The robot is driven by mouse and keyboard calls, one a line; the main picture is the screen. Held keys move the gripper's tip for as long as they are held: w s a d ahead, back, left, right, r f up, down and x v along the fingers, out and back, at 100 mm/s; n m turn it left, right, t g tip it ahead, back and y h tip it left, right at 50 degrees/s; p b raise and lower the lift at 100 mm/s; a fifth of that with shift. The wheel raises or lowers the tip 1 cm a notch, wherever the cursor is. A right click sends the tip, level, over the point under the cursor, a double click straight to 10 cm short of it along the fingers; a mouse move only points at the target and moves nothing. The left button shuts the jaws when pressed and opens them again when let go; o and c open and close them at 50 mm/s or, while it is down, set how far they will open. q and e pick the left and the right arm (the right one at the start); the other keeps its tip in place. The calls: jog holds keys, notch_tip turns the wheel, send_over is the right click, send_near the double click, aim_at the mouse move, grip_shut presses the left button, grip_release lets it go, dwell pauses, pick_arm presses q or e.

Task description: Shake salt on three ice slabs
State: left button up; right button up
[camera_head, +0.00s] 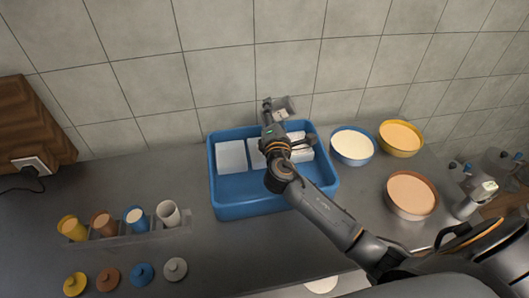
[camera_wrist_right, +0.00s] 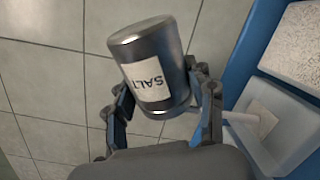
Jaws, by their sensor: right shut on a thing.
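A metal salt shaker (camera_head: 283,105) with a white label reading SALT is held tilted above the back of the blue tray. It also shows large in the right wrist view (camera_wrist_right: 153,72). My right gripper (camera_head: 271,108) is shut on the shaker. The blue tray (camera_head: 250,210) holds white ice slabs: a left slab (camera_head: 232,156), a middle slab (camera_head: 255,153) partly hidden by my arm, and a right slab (camera_head: 302,154) also partly covered. In the right wrist view, slabs (camera_wrist_right: 298,38) lie to the right of the shaker. My left gripper is not in view.
A blue bowl (camera_head: 352,146), a yellow bowl (camera_head: 400,138) and a brown bowl (camera_head: 411,195) stand right of the tray. A rack (camera_head: 150,237) of cups stands at left, with several lids before it. The tiled wall (camera_head: 220,75) is close behind the shaker.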

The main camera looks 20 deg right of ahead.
notch_tip(320, 180, down, 2)
jog(key=shift+w+f+b, duration=0.1)
jog(key=shift+b, duration=0.35)
notch_tip(320, 180, up, 4)
jog(key=p, duration=0.3)
jog(key=shift+p, duration=0.4)
notch_tip(320, 180, down, 4)
jog(key=b, duration=0.3)
jog(key=shift+b, duration=0.35)
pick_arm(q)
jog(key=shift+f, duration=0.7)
pick_arm(e)
jog(key=shift+r, duration=0.2)
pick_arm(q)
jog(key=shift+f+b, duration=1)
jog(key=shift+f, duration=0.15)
pick_arm(e)
jog(key=w+a, duration=0.2)
jog(key=a, duration=0.8)
jog(key=shift+w+a, duration=0.2)
jog(key=shift+a, duration=0.1)
